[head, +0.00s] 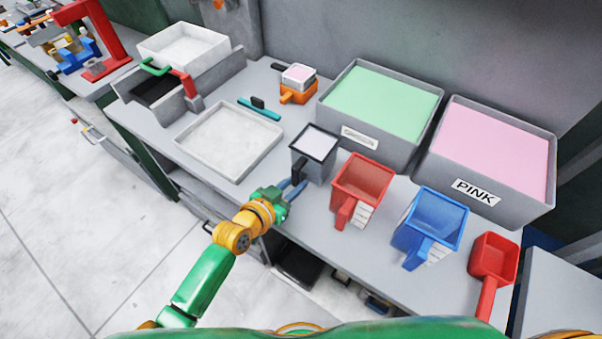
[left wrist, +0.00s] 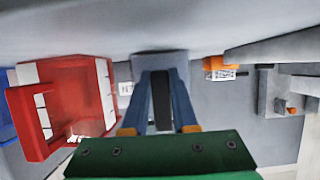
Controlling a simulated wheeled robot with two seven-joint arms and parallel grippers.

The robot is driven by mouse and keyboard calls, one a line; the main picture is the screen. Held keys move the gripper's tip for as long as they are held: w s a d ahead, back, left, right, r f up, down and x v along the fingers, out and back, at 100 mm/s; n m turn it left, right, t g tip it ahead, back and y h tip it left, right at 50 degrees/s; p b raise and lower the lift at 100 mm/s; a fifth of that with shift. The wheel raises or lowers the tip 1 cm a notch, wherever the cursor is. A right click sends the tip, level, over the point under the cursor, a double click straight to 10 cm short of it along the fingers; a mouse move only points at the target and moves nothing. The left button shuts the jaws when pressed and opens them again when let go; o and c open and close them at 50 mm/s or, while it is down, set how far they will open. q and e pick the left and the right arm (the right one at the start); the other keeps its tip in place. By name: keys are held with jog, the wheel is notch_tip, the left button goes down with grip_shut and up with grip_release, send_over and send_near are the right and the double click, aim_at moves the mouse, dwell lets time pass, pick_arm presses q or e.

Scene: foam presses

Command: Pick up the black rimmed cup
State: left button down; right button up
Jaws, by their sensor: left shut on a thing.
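The black rimmed cup (head: 321,150) is a square grey cup with a dark rim and pale contents. It stands upright near the front edge of the table, and I cannot tell whether its base touches the top. Its black handle (head: 299,171) faces me. My left gripper (head: 296,187) is shut on this handle. In the left wrist view the blue fingers of my left gripper (left wrist: 161,84) lie on both sides of the black handle (left wrist: 162,105), with the grey cup (left wrist: 160,62) beyond. My right gripper is not in view.
A red cup (head: 366,176) stands close to the right, then a blue cup (head: 432,215) and a red scoop (head: 493,256). Bins of green (head: 385,105) and pink (head: 497,150) material stand behind. An empty white tray (head: 230,142) lies left.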

pick_arm(q)
notch_tip(320, 180, up, 3)
jog(key=shift+f, duration=0.1)
jog(key=s+a+r+p, duration=0.3)
jog(key=s+a+r, duration=0.1)
jog(key=s+r, duration=0.6)
jog(key=s, duration=0.3)
jog(key=shift+s+a+p, duration=0.15)
jog(key=shift+a+p, duration=0.05)
jog(key=shift+p, duration=0.15)
